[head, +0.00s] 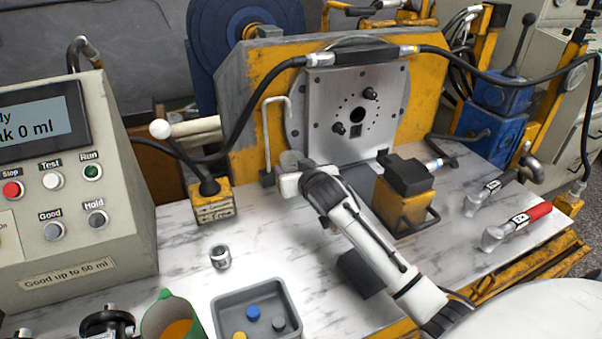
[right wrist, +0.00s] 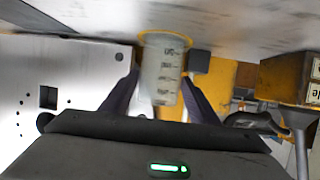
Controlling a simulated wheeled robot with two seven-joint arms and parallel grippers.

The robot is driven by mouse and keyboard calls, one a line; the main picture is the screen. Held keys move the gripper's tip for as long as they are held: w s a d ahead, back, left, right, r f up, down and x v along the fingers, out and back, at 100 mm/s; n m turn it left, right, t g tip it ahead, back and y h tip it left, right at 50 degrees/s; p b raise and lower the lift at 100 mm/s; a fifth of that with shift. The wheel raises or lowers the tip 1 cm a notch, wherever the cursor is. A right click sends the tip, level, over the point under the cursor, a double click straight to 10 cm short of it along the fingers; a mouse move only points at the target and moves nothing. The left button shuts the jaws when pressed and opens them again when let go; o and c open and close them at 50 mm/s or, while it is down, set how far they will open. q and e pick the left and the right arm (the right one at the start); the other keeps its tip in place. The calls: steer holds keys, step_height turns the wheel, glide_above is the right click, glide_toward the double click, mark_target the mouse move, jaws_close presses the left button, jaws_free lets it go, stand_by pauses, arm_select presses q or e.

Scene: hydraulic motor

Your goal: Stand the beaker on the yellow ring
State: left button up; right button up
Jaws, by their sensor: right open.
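The clear beaker (right wrist: 161,85) with dark graduation marks is between the two fingers of my right gripper (right wrist: 160,92) in the right wrist view, which shows the scene upside down. The fingers stand open on either side of it. The beaker's base is at the pale worktop, with the yellow ring (right wrist: 162,34) showing around that end. In the head view the beaker (head: 291,159) is small and partly hidden by my right gripper (head: 289,181). My left gripper is not in view.
The steel motor plate (head: 335,115) and yellow housing stand just behind. A yellow-black block (head: 404,190) is right of my right arm. A grey tray (head: 262,298), green jug (head: 172,318) and metal nut (head: 220,257) are in front. The worktop between is mostly clear.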

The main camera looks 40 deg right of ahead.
steer(key=p+v, duration=0.1)
steer(key=v, duration=1)
steer(key=shift+p, duration=0.35)
